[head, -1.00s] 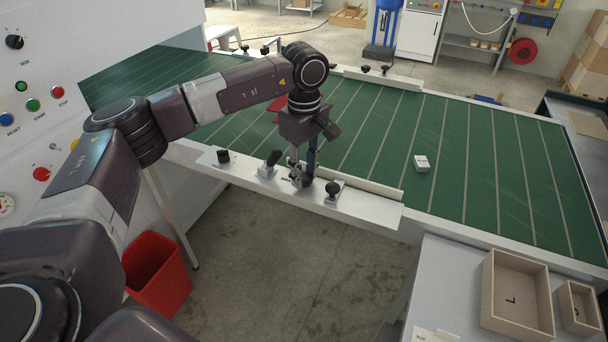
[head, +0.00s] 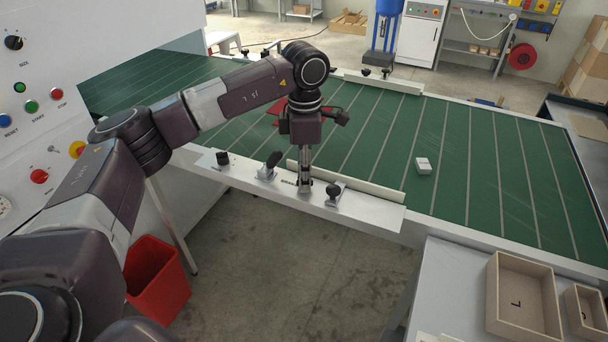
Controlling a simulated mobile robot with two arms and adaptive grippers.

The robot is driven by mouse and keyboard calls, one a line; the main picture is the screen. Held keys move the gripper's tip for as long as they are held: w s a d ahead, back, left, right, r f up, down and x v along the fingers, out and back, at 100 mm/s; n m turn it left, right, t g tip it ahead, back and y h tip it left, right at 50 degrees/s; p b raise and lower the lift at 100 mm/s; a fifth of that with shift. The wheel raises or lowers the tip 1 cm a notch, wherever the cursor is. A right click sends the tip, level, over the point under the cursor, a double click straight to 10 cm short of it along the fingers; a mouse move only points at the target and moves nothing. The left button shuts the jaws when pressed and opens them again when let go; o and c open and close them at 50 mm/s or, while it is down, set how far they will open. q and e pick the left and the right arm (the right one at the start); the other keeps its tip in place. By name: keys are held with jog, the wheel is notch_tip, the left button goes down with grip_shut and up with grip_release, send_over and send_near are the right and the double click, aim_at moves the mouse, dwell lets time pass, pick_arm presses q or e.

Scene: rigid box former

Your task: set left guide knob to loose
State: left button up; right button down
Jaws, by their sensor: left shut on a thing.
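My left gripper (head: 305,184) points straight down at the near rail plate (head: 368,213). It is shut on a small knob on that plate, which the fingers mostly hide, so its setting cannot be read. A black clamp lever (head: 271,164) stands just left of the gripper. A dark round knob (head: 334,191) stands just right of it, and another black knob (head: 223,158) is farther left on the plate. A pale guide fence (head: 372,190) runs behind the gripper. My right gripper is not in view.
The green belt (head: 430,140) extends behind the rail, with a small white box (head: 423,165) on it. A far guide (head: 385,80) carries two dark knobs. A red bin (head: 157,280) stands below left. Wooden trays (head: 505,335) are at lower right.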

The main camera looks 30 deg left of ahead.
pick_arm(q)
jog(key=shift+w+r+n, duration=0.1)
jog(key=shift+r+n, duration=0.05)
jog(key=shift+n, duration=0.25)
jog(key=o, duration=1.2)
jog(key=shift+c, duration=0.2)
notch_tip(320, 180, up, 12)
